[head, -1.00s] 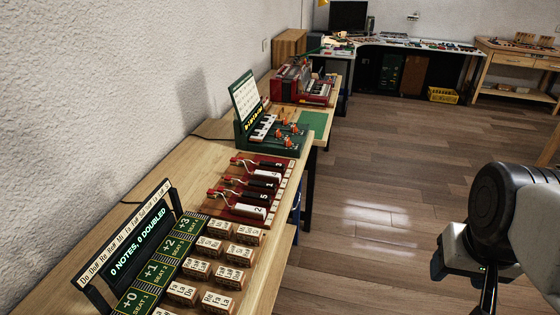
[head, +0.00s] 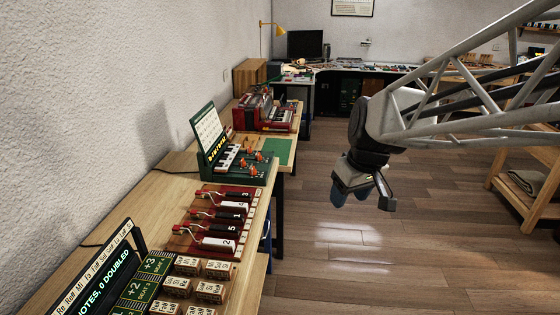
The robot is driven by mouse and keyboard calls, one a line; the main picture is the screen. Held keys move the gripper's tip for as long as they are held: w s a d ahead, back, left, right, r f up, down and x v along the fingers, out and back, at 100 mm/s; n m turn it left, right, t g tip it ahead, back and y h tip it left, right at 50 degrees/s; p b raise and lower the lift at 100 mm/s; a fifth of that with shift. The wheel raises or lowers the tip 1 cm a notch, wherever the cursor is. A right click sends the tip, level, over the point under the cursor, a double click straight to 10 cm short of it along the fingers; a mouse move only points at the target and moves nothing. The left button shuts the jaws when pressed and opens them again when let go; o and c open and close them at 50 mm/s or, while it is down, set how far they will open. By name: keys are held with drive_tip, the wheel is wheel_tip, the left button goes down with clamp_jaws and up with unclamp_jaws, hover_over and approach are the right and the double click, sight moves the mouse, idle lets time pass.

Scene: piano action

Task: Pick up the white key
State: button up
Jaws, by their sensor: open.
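White keys show in more than one place, and I cannot tell which one the task means. A green keyboard device (head: 206,138) with an upright panel holds a short row of white and black keys (head: 228,158). A red instrument (head: 254,110) behind it also has white keys along its right side. My gripper (head: 362,196) hangs over the floor, right of the long table and apart from it. It is open, points down, and nothing shows between its fingers.
The wooden table (head: 236,278) runs along the left wall. A red board (head: 203,225) in front of the green device carries white and dark numbered handles. Lettered blocks (head: 188,265) and a display (head: 100,272) stand nearer. A wooden shelf (head: 530,200) is at right. Open floor lies between.

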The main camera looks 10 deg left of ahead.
drive_tip(key=w+a+f+n, duration=0.3)
drive_tip(key=w+a+n, duration=0.1)
drive_tip(key=w+a, duration=0.6)
drive_tip(key=n+g+y, duration=0.2)
drive_tip(key=n, duration=0.5)
approach(230, 203)
drive_tip(key=shift+f, duration=0.9)
drive_tip(key=shift+a+f+y, duration=0.2)
drive_tip(key=shift+a+y, duration=0.05)
drive_tip(key=shift+y, duration=0.05)
drive_tip(key=shift+f, duration=0.1)
drive_tip(key=shift+x, duration=1.15)
drive_tip(key=shift+f, duration=0.15)
drive_tip(key=shift+x, duration=2.5)
